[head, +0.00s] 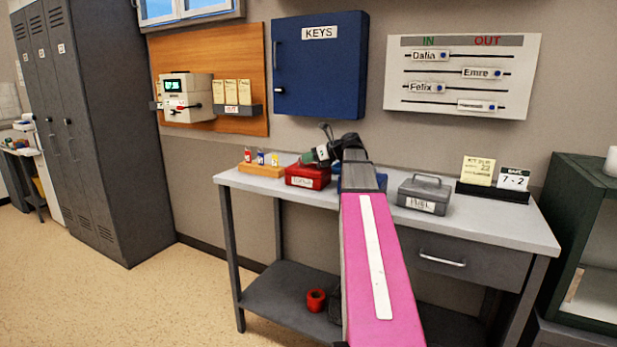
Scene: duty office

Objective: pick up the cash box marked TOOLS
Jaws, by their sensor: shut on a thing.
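A red cash box (309,172) with a white label sits on the grey worktable; the label's lettering is too small to read surely. My gripper (317,158) is at the top right of this box, shut, apparently on its handle; the arm and wrist hide part of the grip. The box looks level and at table height; I cannot tell whether it is clear of the surface. A blue box (381,181) stands behind my arm, mostly hidden, its label not in view. A grey cash box (424,193) with a handle and a hard-to-read label stands to the right.
The worktable (492,222) also holds a wooden stand (261,170) with small coloured tags at left and a dark card holder (492,191) at right. A blue key cabinet (320,66) hangs above. A red roll (316,300) lies on the lower shelf.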

